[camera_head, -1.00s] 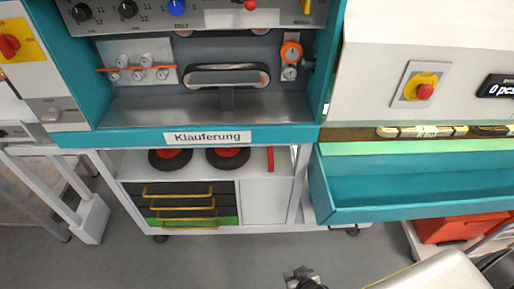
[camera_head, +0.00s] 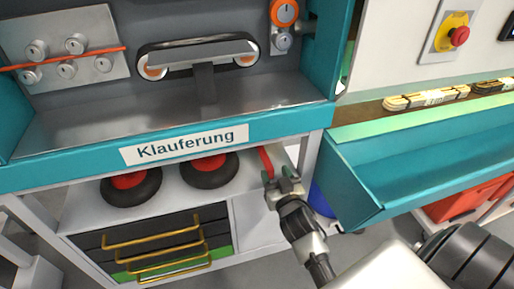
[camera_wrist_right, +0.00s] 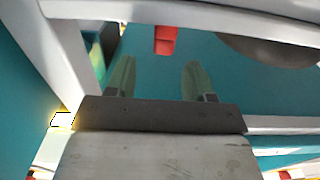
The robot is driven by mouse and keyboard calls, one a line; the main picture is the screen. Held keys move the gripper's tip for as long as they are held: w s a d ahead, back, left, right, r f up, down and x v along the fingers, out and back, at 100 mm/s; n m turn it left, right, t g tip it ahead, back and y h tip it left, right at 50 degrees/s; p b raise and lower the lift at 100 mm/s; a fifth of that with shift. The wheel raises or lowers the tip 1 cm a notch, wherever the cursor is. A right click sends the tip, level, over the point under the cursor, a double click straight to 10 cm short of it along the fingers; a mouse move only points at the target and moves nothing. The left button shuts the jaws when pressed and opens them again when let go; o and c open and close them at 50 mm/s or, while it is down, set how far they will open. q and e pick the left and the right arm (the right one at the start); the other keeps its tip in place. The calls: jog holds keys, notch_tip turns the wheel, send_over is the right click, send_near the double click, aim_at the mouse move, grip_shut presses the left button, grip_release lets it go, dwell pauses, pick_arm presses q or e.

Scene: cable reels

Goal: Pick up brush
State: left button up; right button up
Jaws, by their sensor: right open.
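A narrow red object, which seems to be the brush (camera_head: 265,162), lies on the white shelf under the machine, near its right end. In the head view my right gripper (camera_head: 284,180) is at the shelf's front edge, just in front of the red object's near end and partly over it. In the right wrist view the red end of the brush (camera_wrist_right: 166,40) is ahead of my open, empty fingers (camera_wrist_right: 157,75), roughly between their lines and apart from them. The rest of the brush is hidden by the frame above. My left gripper is not in view.
Two black wheels with red hubs (camera_head: 128,181) lie on the shelf (camera_head: 172,196) to the left. White posts and the teal machine edge (camera_head: 60,175) frame the shelf opening. A teal trough (camera_head: 420,165) juts out on the right. Drawers (camera_head: 155,240) are below.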

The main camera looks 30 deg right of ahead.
aim_at(267, 162)
jog(key=x, duration=0.2)
jog(key=b+x, duration=0.1)
jog(key=x, duration=0.1)
jog(key=f+x, duration=0.1)
jog(key=shift+w, duration=0.8)
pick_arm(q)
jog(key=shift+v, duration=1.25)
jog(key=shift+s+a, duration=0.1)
pick_arm(e)
grip_shut()
